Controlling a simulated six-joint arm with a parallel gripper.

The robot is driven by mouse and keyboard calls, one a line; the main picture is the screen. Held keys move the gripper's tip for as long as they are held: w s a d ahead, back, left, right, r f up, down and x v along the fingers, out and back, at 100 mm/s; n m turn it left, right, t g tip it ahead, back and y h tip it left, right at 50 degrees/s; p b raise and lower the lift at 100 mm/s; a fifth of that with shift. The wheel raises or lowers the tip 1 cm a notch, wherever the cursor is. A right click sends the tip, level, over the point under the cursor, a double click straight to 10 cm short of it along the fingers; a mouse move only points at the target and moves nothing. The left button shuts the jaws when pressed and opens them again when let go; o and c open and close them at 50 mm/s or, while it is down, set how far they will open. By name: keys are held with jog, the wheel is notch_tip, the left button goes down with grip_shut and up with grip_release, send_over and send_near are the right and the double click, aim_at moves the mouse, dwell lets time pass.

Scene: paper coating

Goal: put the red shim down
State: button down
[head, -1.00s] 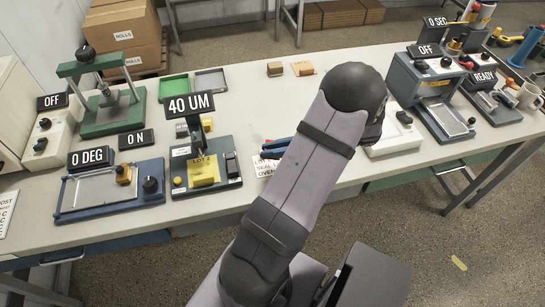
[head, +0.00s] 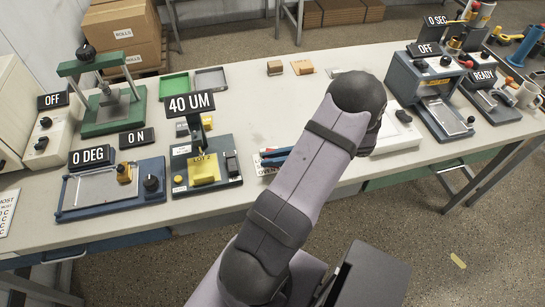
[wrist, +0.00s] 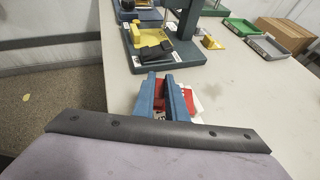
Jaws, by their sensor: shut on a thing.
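My gripper (wrist: 161,98) has two blue fingers and is shut on the red shim (wrist: 190,95). Red shows between the fingers and beside the right one in the wrist view; the rest of the shim is hidden. In the head view the blue fingers (head: 274,156) are low over the table's front part, just right of the 40 UM gauge (head: 206,165), partly covered by my arm. I cannot tell whether the shim touches the card or table.
The gauge holds a yellow LOT 2 block (head: 204,170). A blue-framed plate (head: 98,188) stands at left, a green press (head: 112,105) behind it. Green (head: 174,87) and grey (head: 210,79) trays lie at the back. The table (head: 245,105) is clear behind the gripper.

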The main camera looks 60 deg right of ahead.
jog(key=shift+f, duration=0.35)
jog(key=c, duration=1.8)
grip_release()
jog(key=shift+o, duration=0.2)
jog(key=shift+s+d+r, duration=0.1)
jog(key=shift+r, duration=0.65)
jog(key=b+v, duration=0.3)
jog(key=v, duration=0.8)
jog(key=shift+s, duration=0.4)
jog(key=shift+d, duration=0.1)
